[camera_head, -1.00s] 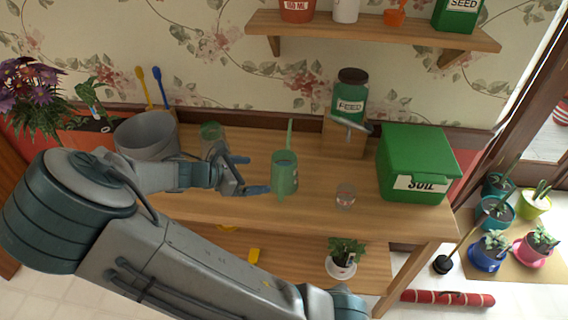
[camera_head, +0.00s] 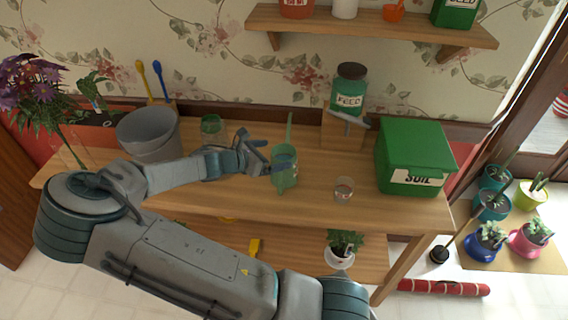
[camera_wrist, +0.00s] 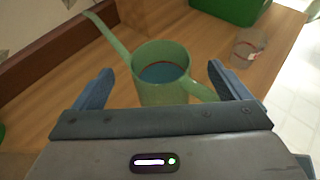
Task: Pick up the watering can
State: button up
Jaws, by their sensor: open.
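The watering can (camera_head: 285,171) is light green, with a long thin spout, and stands upright on the wooden table. In the wrist view the can (camera_wrist: 162,88) shows its round open top with a blue inside; its spout points to the upper left and its handle to the lower right. My gripper (camera_head: 272,159) is at the can's left side in the head view. In the wrist view my gripper (camera_wrist: 168,80) is open, with one blue finger on each side of the can. I cannot tell whether the fingers touch it.
A clear glass (camera_head: 343,189) stands right of the can, and a green soil box (camera_head: 412,155) farther right. A feed jar (camera_head: 349,92) stands on a wooden block behind. A grey bucket (camera_head: 148,138) and a green cup (camera_head: 211,128) are left. A shelf (camera_head: 370,28) hangs above.

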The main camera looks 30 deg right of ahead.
aim_at(292, 150)
jog(key=p+x, duration=0.1)
jog(key=x, duration=0.3)
jog(key=c, duration=1.9)
